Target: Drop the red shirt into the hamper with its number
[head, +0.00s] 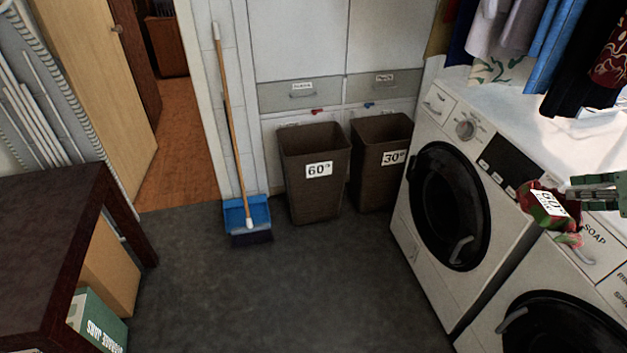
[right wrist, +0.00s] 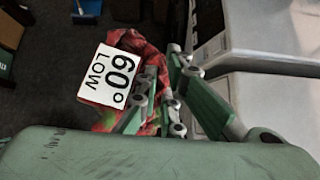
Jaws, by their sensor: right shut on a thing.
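My right gripper (head: 572,190) comes in from the right edge of the head view, in front of the washing machines. It is shut on the red shirt (head: 543,198), a crumpled red cloth with some green. A white tag on the shirt reads "60° LOW" in the right wrist view, where the shirt (right wrist: 152,58) shows beyond the green fingers (right wrist: 160,95). A brown hamper marked 60° (head: 311,198) stands by the back wall. A second brown hamper marked 30° (head: 372,188) stands to its right. The insides of both hampers look dark. My left gripper is not in view.
Two white washing machines (head: 408,205) line the right side, with hanging clothes (head: 560,45) above. A broom and blue dustpan (head: 240,212) lean left of the hampers. A dark table (head: 45,225) stands at the left. The grey floor (head: 270,290) between is clear.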

